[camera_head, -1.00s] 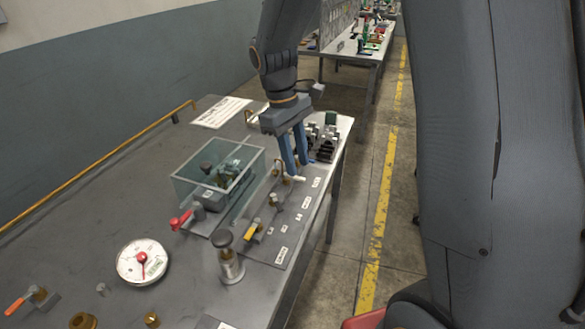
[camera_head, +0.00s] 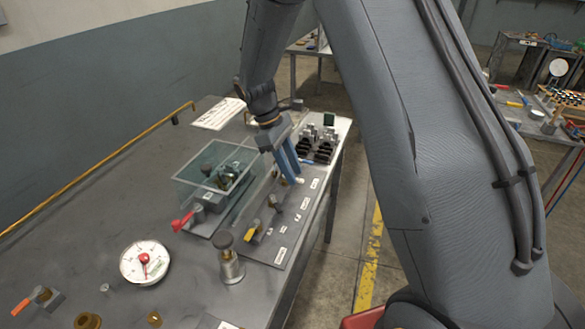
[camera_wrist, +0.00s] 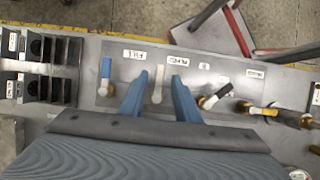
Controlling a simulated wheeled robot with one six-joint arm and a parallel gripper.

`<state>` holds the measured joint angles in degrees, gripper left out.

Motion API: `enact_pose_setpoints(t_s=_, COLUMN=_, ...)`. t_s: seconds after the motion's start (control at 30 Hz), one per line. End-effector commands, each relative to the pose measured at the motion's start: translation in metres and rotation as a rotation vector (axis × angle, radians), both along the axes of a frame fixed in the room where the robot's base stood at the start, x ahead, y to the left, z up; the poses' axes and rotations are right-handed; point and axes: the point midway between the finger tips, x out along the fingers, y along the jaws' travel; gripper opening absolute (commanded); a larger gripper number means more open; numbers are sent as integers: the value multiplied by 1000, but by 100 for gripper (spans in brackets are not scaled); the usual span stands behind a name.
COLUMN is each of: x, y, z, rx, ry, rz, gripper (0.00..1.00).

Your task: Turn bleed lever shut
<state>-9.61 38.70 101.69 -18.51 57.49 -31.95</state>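My gripper (camera_wrist: 159,76) is open, its two blue fingers reaching down over the valve panel (camera_wrist: 92,100). A cream lever (camera_wrist: 158,88) lies between the fingertips in the wrist view, with a gap on each side. In the head view my gripper (camera_head: 291,181) is low at the panel, and a pale lever tip (camera_head: 299,180) shows beside the fingers. The yellow lever also shows in the head view (camera_head: 257,233). I cannot tell which label reads bleed.
A clear box (camera_head: 216,170), a red lever (camera_head: 182,220), a gauge (camera_head: 145,262) and a dark-knobbed post (camera_head: 229,263) stand left of the panel. A black slotted block (camera_head: 318,147) stands behind my gripper.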

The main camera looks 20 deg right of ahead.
Motion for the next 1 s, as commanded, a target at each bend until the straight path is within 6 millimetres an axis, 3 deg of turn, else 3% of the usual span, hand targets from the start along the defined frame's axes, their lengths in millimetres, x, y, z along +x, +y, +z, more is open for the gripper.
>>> enact_pose_setpoints(t_s=0.3, x=-1, y=-1, z=-3, rx=0, ry=0, rz=0, gripper=28)
enact_pose_setpoints(t_s=0.47, x=-1, y=-1, z=-3, rx=0, ry=0, rz=0, gripper=1)
enact_pose_setpoints(t_s=1.0, x=-2, y=0, z=-2, rx=-1, ry=1, rz=-114, gripper=0)
